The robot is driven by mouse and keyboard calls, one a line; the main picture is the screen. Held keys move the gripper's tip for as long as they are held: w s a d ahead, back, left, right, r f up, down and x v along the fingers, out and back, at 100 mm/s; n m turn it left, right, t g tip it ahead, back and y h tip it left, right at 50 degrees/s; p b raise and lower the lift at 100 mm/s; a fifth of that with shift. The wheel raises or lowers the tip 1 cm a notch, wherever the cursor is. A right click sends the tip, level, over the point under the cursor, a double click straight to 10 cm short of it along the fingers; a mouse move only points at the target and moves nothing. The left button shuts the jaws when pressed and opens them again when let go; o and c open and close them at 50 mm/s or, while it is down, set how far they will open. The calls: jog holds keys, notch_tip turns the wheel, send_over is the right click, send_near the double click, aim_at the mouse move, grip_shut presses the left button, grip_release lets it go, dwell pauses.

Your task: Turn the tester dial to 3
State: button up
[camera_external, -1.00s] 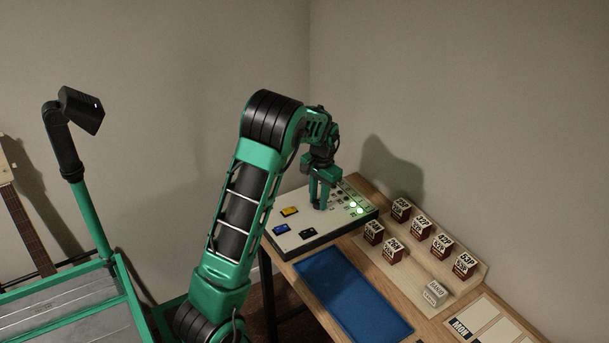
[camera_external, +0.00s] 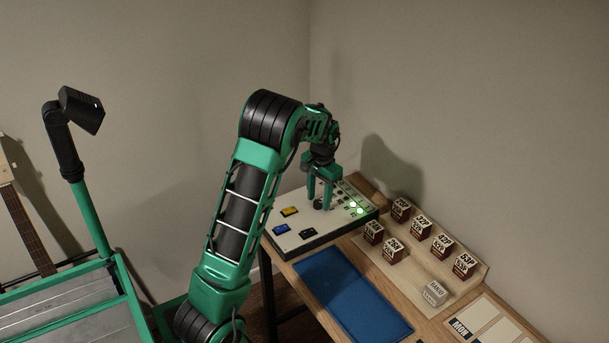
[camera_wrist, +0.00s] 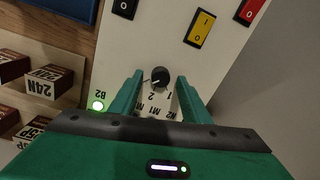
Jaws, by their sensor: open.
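The tester (camera_external: 290,238) is a white-topped panel at the back of the bench. Its dial (camera_wrist: 159,76) is a small round black knob with a pale mark, close to a printed 2 in the wrist view. I cannot read for certain which number it points at. My gripper (camera_wrist: 160,82) is open, with one green finger on each side of the dial and gaps visible between. In the external view my gripper (camera_external: 319,198) points down over the panel, fingers apart, the dark dial low between them. Whether the fingertips reach knob height is unclear.
Black, yellow (camera_wrist: 200,28) and red (camera_wrist: 250,10) rocker switches sit on the panel. A green lamp (camera_wrist: 97,104) is lit near B2. Labelled boxes (camera_external: 441,246) stand on a wooden rack to the right. A blue mat (camera_external: 350,293) lies in front, clear.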

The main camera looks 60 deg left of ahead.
aim_at(321, 203)
notch_tip(321, 203, up, 10)
jog(key=shift+w+d, duration=0.15)
jog(key=shift+d, duration=0.1)
dwell(0.3)
jog(key=s+d+r+m+h, duration=0.15)
jog(key=s+d, duration=0.25)
jog(key=d, duration=0.6)
jog(key=s+d+r+m, duration=0.1)
jog(key=s+d+m, duration=0.15)
jog(key=d, duration=0.75)
jog(key=s+d+r+m, duration=0.1)
jog(key=s+d, duration=0.4)
jog(key=d, duration=0.5)
jog(key=s+d+f+m, duration=0.1)
jog(key=s+d, duration=0.2)
jog(key=s, duration=0.4)
jog(key=s+d+f+m, duration=0.1)
jog(key=s+d+f, duration=0.1)
jog(key=s+d, duration=0.2)
jog(key=s+d+f+m+y, duration=0.1)
jog(key=s+d, duration=0.3)
jog(key=s, duration=0.6)
jog(key=shift+s+d+f+m, duration=0.15)
jog(key=shift+s+f+m, duration=0.15)
jog(key=shift+f+m, duration=0.15)
